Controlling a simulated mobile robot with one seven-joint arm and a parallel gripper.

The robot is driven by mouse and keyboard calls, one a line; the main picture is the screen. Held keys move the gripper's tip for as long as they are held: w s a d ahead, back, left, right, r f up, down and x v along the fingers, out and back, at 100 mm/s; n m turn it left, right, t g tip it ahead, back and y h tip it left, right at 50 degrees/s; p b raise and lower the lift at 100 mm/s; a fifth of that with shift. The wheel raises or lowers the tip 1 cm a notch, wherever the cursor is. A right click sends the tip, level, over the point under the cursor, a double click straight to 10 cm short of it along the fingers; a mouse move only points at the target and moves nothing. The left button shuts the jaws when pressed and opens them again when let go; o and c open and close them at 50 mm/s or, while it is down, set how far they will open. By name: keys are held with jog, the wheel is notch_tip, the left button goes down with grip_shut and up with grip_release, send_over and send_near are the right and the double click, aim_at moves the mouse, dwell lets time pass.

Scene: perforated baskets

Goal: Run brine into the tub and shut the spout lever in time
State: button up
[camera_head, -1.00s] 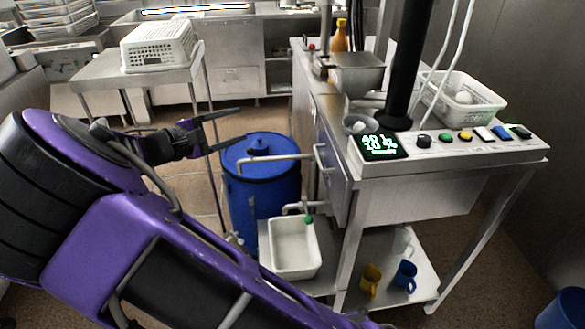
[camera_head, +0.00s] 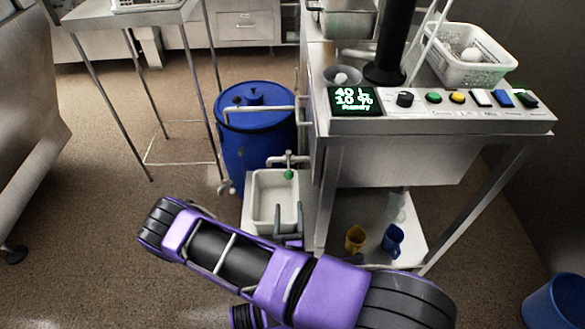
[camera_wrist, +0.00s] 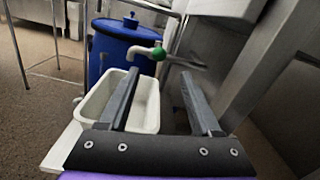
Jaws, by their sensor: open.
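The white tub (camera_head: 256,203) stands on a low shelf below the spout (camera_head: 279,160). A green knob (camera_head: 289,174) marks the spout lever; in the wrist view the green knob (camera_wrist: 158,53) sits on the pipe just beyond my fingertips. My gripper (camera_head: 288,210) is open and empty, in front of the spout and over the tub's front right side. In the wrist view my gripper (camera_wrist: 160,74) has its left finger crossing in front of the tub (camera_wrist: 145,112). The knob appears between the fingers, apart from them. No liquid stream is visible, and I cannot tell the tub's fill.
A blue barrel (camera_head: 262,147) stands behind the tub. The steel bench carries a control panel (camera_head: 450,126) and a lit display (camera_head: 353,101). Yellow (camera_head: 355,239) and blue (camera_head: 393,240) mugs sit on the lower shelf, right of the tub. The floor at left is open.

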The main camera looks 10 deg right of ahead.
jog(key=b, duration=0.2)
send_near(289, 168)
jog(key=x, duration=1)
jog(key=shift+f, duration=0.25)
grip_shut()
dwell(0.9)
